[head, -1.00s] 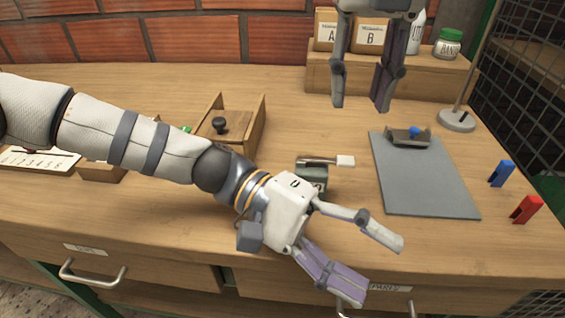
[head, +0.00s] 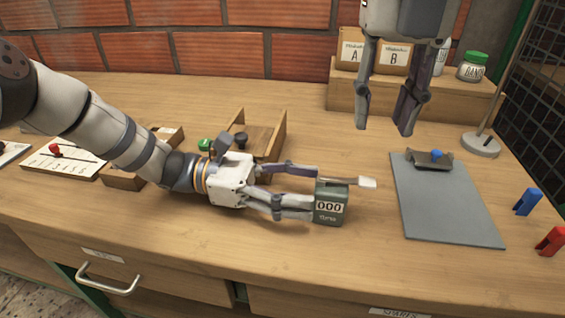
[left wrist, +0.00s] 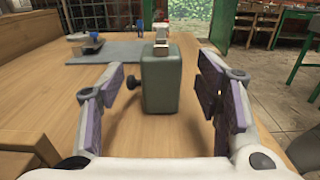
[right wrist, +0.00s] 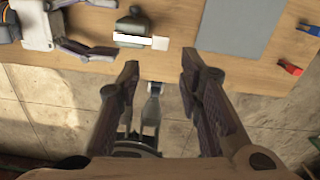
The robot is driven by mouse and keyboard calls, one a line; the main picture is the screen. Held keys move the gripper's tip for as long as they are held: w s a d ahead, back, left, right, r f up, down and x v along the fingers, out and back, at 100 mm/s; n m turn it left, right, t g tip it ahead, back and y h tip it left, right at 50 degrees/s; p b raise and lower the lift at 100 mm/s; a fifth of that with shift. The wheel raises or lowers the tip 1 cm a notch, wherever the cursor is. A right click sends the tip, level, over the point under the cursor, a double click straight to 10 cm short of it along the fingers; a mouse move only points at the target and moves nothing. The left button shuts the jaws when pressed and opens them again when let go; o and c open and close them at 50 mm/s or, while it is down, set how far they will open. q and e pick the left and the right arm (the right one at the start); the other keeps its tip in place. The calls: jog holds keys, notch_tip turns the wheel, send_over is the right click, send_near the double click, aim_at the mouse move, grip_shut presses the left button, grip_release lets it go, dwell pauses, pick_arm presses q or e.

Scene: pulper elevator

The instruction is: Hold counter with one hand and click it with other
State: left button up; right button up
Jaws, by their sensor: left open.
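The counter (head: 330,208) is a small dark green box reading 000, standing upright on the bench, with a lever (head: 345,182) on top ending in a pale tab. My left gripper (head: 308,190) is open and low over the bench, reaching the counter from its left. In the left wrist view the counter (left wrist: 160,85) stands between the two fingers, with gaps on both sides. The right wrist view shows the counter (right wrist: 130,25) beyond the open fingers (right wrist: 162,78).
A grey clipboard (head: 445,205) lies right of the counter, with blue (head: 527,202) and red (head: 550,241) clips beyond. A wooden box with a dark knob (head: 268,130) stands behind my left gripper. A shelf with boxes and jars (head: 420,98) is at the back. The front bench is clear.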

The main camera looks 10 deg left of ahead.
aim_at(331, 191)
pick_arm(q)
jog(key=d, duration=0.5)
pick_arm(e)
jog(key=shift+d, duration=0.1)
pick_arm(q)
jog(key=c, duration=1.3)
pick_arm(e)
grip_shut()
